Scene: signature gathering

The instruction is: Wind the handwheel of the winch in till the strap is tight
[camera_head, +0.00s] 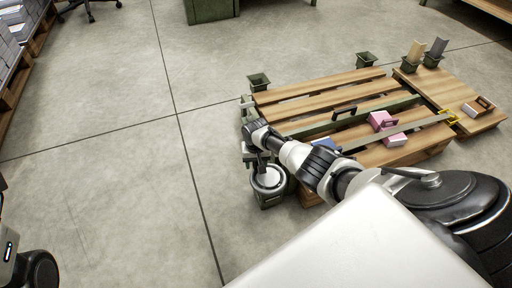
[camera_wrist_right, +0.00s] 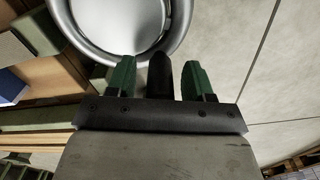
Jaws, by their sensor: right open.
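The winch's handwheel (camera_head: 268,181) is a silver, dish-shaped wheel at the pallet's near left corner. Its pale rim (camera_wrist_right: 180,42) fills the top of the right wrist view. My right gripper (camera_head: 258,164) is over the wheel, pointing down. In the wrist view its green fingers (camera_wrist_right: 160,80) are open, one on each side of a dark upright handle (camera_wrist_right: 160,72). A small gap shows on both sides of the handle. The grey strap (camera_head: 428,124) runs across the pallet over a pink box; its end toward the winch is hidden behind my arm. My left gripper is out of view.
The wooden pallet (camera_head: 320,92) carries a pink box (camera_head: 381,120), a blue box (camera_head: 325,143) and a black handle. A yellow hook (camera_head: 449,116) is at its right edge, beside a smaller board (camera_head: 440,90). Green posts stand at the corners.

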